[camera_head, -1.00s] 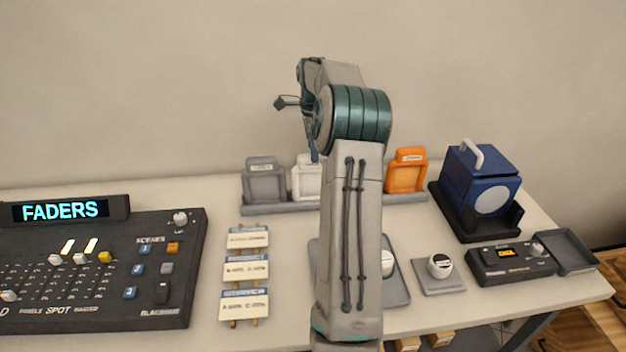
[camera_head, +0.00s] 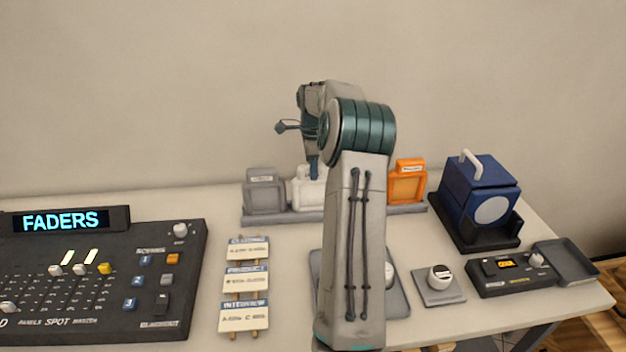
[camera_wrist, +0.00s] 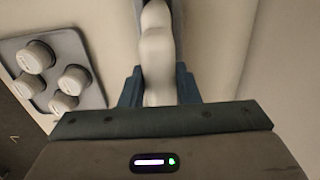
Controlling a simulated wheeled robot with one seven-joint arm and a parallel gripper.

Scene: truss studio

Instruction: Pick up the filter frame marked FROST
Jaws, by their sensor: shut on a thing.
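The white filter frame (camera_head: 305,190) stands in the grey rack (camera_head: 400,210) at the back of the table, between a grey frame and an orange frame. My arm covers part of it, and I cannot read its label. My gripper (camera_wrist: 158,88) is shut on a white piece of the frame (camera_wrist: 157,45) in the wrist view, with one dark blue finger on each side. In the head view my gripper (camera_head: 312,168) comes down over the white frame from above, and my arm hides most of the contact.
The grey frame (camera_head: 264,190) and orange frame (camera_head: 407,183) flank the white one closely. A blue lamp box (camera_head: 480,200) stands at right. A fader console (camera_head: 90,280) and label cards (camera_head: 246,282) lie at left. A grey tray with several white knobs (camera_wrist: 70,80) is near.

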